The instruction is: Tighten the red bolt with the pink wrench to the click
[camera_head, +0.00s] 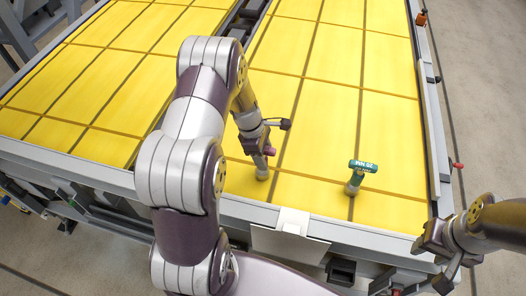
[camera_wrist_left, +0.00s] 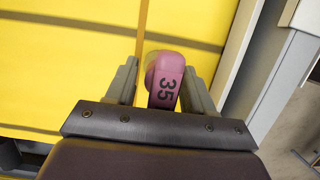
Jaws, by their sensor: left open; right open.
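The pink wrench (camera_wrist_left: 165,82), marked 35, is between the two fingers of my left gripper (camera_wrist_left: 161,70) in the left wrist view. The fingers are apart on either side of it. In the head view the pink wrench (camera_head: 269,151) is partly hidden by my left gripper (camera_head: 262,148), above the near part of the yellow surface. A small red piece (camera_head: 458,166) sticks out from the table's right edge; I cannot tell whether it is the red bolt. My right gripper (camera_head: 446,262) is open and empty at the lower right, beyond the table corner.
A teal tool (camera_head: 362,165) with a label stands on the yellow surface right of the pink wrench. The yellow table (camera_head: 330,120) has a grey raised rim. An orange piece (camera_head: 421,18) is on its far right edge. Much of the yellow surface is clear.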

